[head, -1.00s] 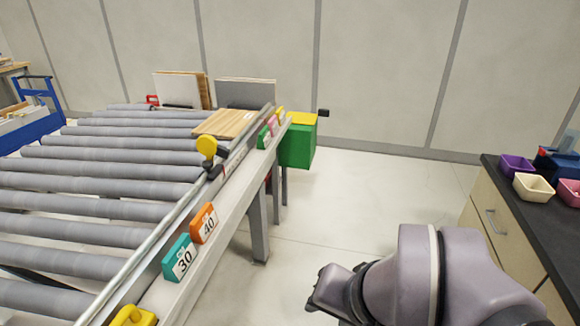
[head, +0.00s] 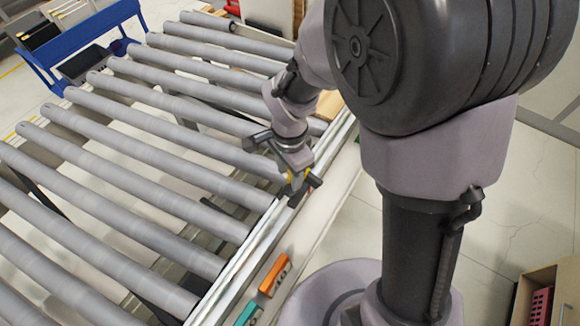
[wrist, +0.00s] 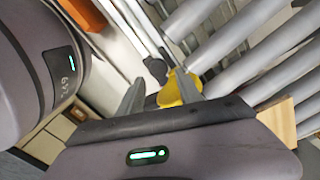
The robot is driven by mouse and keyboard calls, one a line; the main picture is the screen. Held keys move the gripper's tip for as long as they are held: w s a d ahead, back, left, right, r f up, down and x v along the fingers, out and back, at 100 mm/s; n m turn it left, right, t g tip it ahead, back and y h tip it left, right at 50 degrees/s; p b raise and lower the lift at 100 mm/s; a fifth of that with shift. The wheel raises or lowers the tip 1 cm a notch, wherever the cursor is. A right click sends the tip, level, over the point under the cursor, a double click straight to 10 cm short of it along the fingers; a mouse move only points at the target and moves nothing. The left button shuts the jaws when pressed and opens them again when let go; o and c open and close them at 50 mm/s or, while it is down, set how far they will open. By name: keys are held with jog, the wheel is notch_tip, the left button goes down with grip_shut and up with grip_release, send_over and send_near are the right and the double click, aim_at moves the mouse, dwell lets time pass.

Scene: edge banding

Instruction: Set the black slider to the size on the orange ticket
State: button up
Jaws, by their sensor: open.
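The black slider (head: 297,195) is on the rail along the right edge of the roller table, mostly hidden under my gripper. Its yellow knob (wrist: 170,93) shows in the wrist view; a black part (wrist: 155,68) sits beside it. My gripper (head: 300,181) is open at the knob. In the wrist view one finger overlaps the knob and the other stands to its left; I cannot tell whether they touch it. The orange ticket (head: 275,275) stands on the rail nearer to me, its number hard to read now; it read 40 earlier.
A teal ticket (head: 249,315) stands just nearer than the orange one. Grey rollers (head: 130,180) fill the left. A blue cart (head: 75,50) is at the back left. A wooden board (wrist: 278,122) lies near the rail. An open box (head: 545,285) is at the lower right.

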jog(key=f, duration=0.3)
jog(key=f+b, duration=0.1)
jog(key=f, duration=0.1)
jog(key=shift+s+d, duration=0.15)
jog(key=shift+s, duration=0.15)
jog(key=shift+f, duration=0.65)
jog(key=shift+w, duration=0.1)
grip_shut()
dwell(0.4)
